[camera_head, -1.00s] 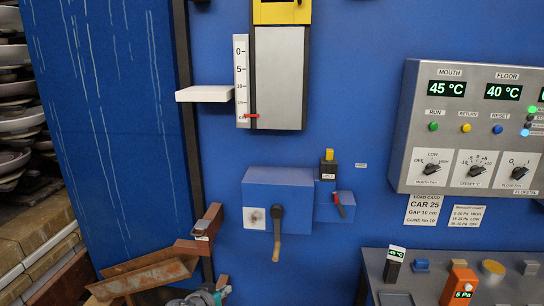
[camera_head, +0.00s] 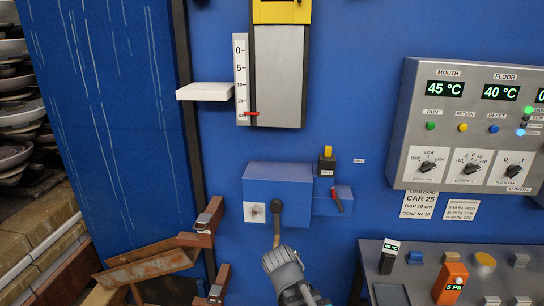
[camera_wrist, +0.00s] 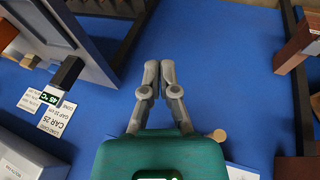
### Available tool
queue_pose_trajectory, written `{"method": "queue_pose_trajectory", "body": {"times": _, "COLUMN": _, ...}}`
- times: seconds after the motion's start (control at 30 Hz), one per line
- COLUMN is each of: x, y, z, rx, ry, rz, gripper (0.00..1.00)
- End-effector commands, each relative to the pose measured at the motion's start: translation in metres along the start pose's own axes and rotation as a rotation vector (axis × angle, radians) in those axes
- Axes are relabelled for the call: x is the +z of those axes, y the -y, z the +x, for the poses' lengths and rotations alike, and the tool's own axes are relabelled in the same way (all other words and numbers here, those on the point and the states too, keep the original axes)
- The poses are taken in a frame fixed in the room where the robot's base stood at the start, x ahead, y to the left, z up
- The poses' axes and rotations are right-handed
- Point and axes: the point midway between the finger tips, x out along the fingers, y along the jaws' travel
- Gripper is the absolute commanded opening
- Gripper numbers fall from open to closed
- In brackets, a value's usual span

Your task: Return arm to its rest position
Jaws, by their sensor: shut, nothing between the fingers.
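My gripper (camera_wrist: 160,66) shows in the wrist view with its two grey fingertips close together and nothing between them. Its teal body (camera_wrist: 160,155) fills the bottom middle. In the head view a grey part of my arm (camera_head: 285,270) rises from the bottom edge, just below the crank handle (camera_head: 277,222). The crank hangs down from the blue box (camera_head: 290,178), and its lower end is close to or partly behind my arm. I cannot tell whether they touch. The fingertips are not clear in the head view.
Brown metal brackets (camera_head: 165,262) stand at the lower left. A white shelf (camera_head: 204,92) juts out beside the scale. The control panel (camera_head: 475,125) and a console with an orange block (camera_head: 450,278) are at the right.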

Motion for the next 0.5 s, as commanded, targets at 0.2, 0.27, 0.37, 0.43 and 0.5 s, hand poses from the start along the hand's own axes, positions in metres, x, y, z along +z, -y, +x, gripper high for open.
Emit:
{"method": "queue_pose_trajectory", "body": {"times": 0.2, "x": 0.006, "y": -0.036, "z": 0.007, "rx": -0.096, "ry": 0.124, "rz": -0.035, "gripper": 0.00}}
{"method": "queue_pose_trajectory", "body": {"times": 0.27, "x": 0.008, "y": -0.045, "z": 0.008, "rx": -0.128, "ry": 0.152, "rz": -0.046, "gripper": 0.00}}
{"method": "queue_pose_trajectory", "body": {"times": 0.37, "x": 0.012, "y": -0.058, "z": 0.009, "rx": -0.184, "ry": 0.195, "rz": -0.064, "gripper": 0.00}}
{"method": "queue_pose_trajectory", "body": {"times": 0.43, "x": 0.014, "y": -0.067, "z": 0.010, "rx": -0.225, "ry": 0.218, "rz": -0.077, "gripper": 0.00}}
{"method": "queue_pose_trajectory", "body": {"times": 0.5, "x": 0.016, "y": -0.074, "z": 0.010, "rx": -0.261, "ry": 0.238, "rz": -0.087, "gripper": 0.00}}
